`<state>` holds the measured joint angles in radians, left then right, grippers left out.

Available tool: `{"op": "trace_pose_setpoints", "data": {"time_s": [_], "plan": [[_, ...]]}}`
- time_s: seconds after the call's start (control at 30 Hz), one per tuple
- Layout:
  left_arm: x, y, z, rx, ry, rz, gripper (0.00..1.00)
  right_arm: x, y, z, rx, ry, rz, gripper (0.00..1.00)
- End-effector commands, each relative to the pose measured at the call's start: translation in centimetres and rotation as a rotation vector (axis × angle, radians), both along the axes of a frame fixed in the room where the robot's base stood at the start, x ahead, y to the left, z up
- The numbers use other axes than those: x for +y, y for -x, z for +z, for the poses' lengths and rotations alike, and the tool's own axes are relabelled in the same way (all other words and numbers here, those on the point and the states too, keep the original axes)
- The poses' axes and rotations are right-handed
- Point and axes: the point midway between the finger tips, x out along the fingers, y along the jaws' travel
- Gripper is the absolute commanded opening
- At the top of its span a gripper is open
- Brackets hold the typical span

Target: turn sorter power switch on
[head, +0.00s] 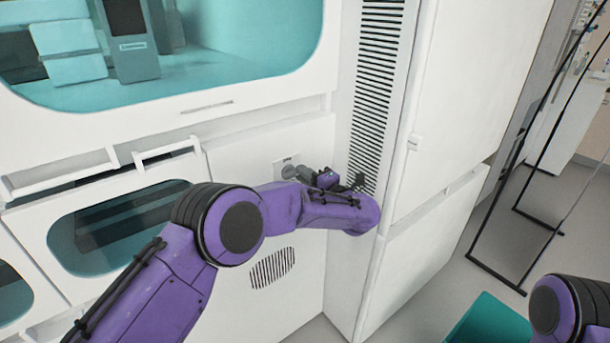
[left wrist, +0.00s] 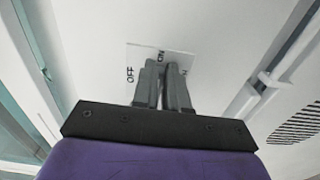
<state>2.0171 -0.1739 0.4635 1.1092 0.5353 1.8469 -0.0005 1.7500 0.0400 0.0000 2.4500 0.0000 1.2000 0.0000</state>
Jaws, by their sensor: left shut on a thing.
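The sorter power switch has a pale plate (head: 281,162) on the white front panel of the machine, left of the slatted vent. In the left wrist view the plate (left wrist: 137,54) carries the word OFF at its left and ON at its top; another mark at the right is partly hidden. My left gripper (head: 289,173) reaches the plate from the right. In the left wrist view my left gripper (left wrist: 163,66) has its fingers close together over the middle of the plate, shut on the switch knob. The knob is mostly hidden by the fingers, so its exact setting cannot be read. My right gripper is out of view.
A tall slatted vent (head: 375,85) and white cabinet doors (head: 465,100) stand right of the switch. Drawers with handles (head: 165,152) and teal windows are at the left. A teal bin (head: 487,325) and a black frame (head: 497,280) stand on the floor at right.

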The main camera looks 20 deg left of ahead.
Motion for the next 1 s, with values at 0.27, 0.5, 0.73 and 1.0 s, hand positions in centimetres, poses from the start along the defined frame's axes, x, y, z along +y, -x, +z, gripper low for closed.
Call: {"op": "trace_pose_setpoints", "data": {"time_s": [0.27,0.5,0.73,1.0], "plan": [[-0.1,0.0,-0.1,0.003,-0.001,-0.001,0.0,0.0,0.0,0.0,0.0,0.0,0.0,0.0],[0.0,0.0,-0.1,0.002,0.0,-0.001,0.38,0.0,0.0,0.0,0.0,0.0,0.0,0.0],[-0.7,0.5,-0.1,0.001,-0.001,-0.002,0.38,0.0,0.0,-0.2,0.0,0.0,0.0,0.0],[-5.6,4.2,-0.2,0.0,-0.001,-0.005,0.38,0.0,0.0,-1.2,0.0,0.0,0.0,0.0]]}}
